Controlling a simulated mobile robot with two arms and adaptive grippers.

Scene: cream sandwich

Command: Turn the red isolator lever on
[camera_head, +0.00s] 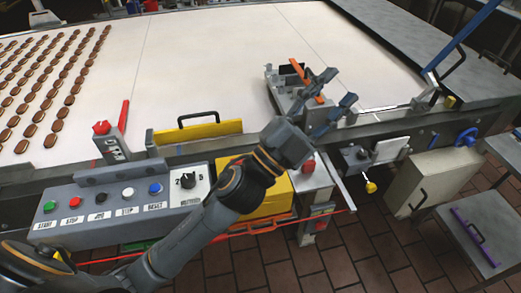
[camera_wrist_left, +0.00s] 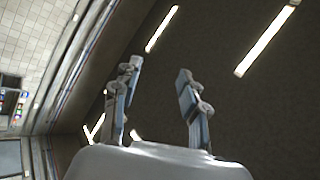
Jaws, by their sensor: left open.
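A red lever (camera_head: 124,115) stands upright at the belt's near edge, on a small grey labelled box (camera_head: 111,149) that also bears a red knob (camera_head: 101,127). I cannot read the label. An orange-red bar (camera_head: 304,84) rises at a slant from a grey mechanism farther right. I cannot tell for certain which of them is the isolator lever. My left gripper (camera_head: 337,88) is open and raised near the orange-red bar, with its fingers pointing up and right. In the left wrist view the gripper (camera_wrist_left: 160,72) shows two spread fingers with nothing between them. My right gripper is not in view.
A button panel (camera_head: 75,205) with a black selector (camera_head: 188,181) lies at the front left. A yellow block with a black handle (camera_head: 198,132) stands on the belt's edge. Brown biscuits (camera_head: 50,85) fill the belt's left. A blue lever (camera_head: 465,38) rises at the right.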

